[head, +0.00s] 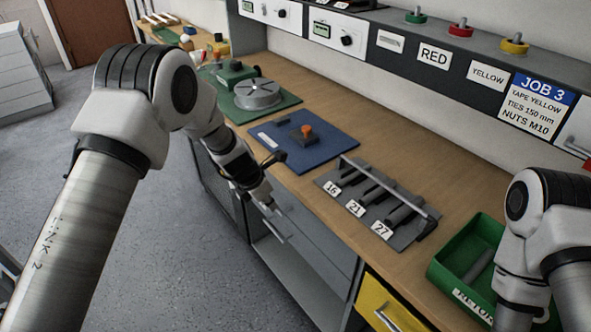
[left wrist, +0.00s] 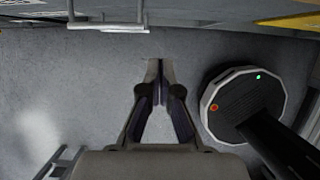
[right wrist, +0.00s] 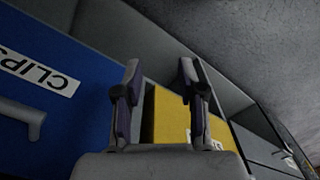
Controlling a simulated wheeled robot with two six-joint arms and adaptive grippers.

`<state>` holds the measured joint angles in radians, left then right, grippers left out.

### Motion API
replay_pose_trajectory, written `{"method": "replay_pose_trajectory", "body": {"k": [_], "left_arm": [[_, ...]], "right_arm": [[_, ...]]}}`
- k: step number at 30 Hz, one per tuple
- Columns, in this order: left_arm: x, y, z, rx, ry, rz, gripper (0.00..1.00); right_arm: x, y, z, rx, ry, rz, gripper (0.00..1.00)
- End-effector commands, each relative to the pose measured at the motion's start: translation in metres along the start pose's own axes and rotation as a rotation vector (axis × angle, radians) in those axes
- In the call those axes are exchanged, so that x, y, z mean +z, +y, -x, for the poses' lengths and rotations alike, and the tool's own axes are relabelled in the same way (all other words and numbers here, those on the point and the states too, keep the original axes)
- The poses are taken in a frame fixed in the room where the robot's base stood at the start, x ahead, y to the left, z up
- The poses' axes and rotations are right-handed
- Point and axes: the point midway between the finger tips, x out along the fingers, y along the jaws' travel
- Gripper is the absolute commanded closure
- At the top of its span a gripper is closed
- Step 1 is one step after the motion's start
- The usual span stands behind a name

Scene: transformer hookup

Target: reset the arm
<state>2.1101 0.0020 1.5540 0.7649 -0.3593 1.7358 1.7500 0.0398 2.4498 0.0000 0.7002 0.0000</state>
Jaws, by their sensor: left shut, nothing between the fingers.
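My left gripper (head: 268,205) hangs in front of the bench, beside the cabinet fronts and below the worktop edge. In the left wrist view its fingers (left wrist: 155,72) meet at the tips with nothing between them, above the grey floor. My left arm (head: 140,120) is bent and reaches in from the left. My right arm (head: 545,225) comes in at the right edge; its gripper is out of the head view. In the right wrist view my right gripper (right wrist: 159,75) has its fingers spread apart and empty, facing drawer fronts.
On the bench lie a blue mat (head: 330,150) with an orange-topped part, a tool rack (head: 375,205) numbered 16, 21 and 27, and a green tray (head: 440,265). A yellow drawer (head: 375,305) and a blue CLIPS drawer (right wrist: 90,100) are below. Open floor (head: 200,240) lies at left.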

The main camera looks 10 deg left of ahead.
Motion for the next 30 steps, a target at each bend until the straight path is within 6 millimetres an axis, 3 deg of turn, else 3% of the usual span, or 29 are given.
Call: {"method": "replay_pose_trajectory", "body": {"k": [5, 8, 11, 14, 17, 18, 20, 21, 24, 27, 30], "left_arm": [[-0.008, -0.004, -0.009, -0.012, 0.015, 0.005, 1.0], [-0.04, -0.018, -0.035, -0.056, 0.069, 0.026, 1.0], [-0.103, -0.054, -0.061, -0.134, 0.186, 0.031, 1.0], [-0.186, -0.093, -0.077, -0.192, 0.327, -0.086, 1.0], [-0.269, -0.133, -0.075, -0.269, 0.439, -0.369, 1.0], [-0.302, -0.15, -0.07, -0.314, 0.468, -0.529, 1.0], [-0.348, -0.177, -0.056, -0.403, 0.481, -0.842, 1.0], [-0.371, -0.194, -0.044, -0.462, 0.458, -1.08, 1.0], [-0.389, -0.218, -0.021, -0.535, 0.331, -1.63, 1.0], [-0.379, -0.223, -0.015, -0.505, 0.213, -2.05, 1.0], [-0.366, -0.213, -0.021, -0.446, 0.179, -2.284, 1.0]], "right_arm": [[0.0, 0.0, 0.0, 0.0, 0.0, 0.0, 0.6], [0.0, 0.0, 0.0, 0.0, 0.0, 0.0, 0.6], [0.0, 0.0, 0.0, 0.0, 0.0, 0.0, 0.6], [0.0, 0.0, 0.0, 0.0, 0.0, 0.0, 0.6], [0.0, 0.0, 0.0, 0.0, 0.0, 0.0, 0.6], [0.0, 0.0, 0.0, 0.0, 0.0, 0.0, 0.6], [0.0, 0.0, 0.0, 0.0, 0.0, 0.0, 0.6], [0.0, 0.0, 0.0, 0.0, 0.0, 0.0, 0.6], [0.0, 0.0, 0.001, 0.0, 0.0, 0.0, 0.6], [0.0, 0.0, 0.0, 0.0, 0.0, 0.0, 0.6], [0.0, 0.0, 0.0, 0.0, 0.0, 0.0, 0.6]]}}
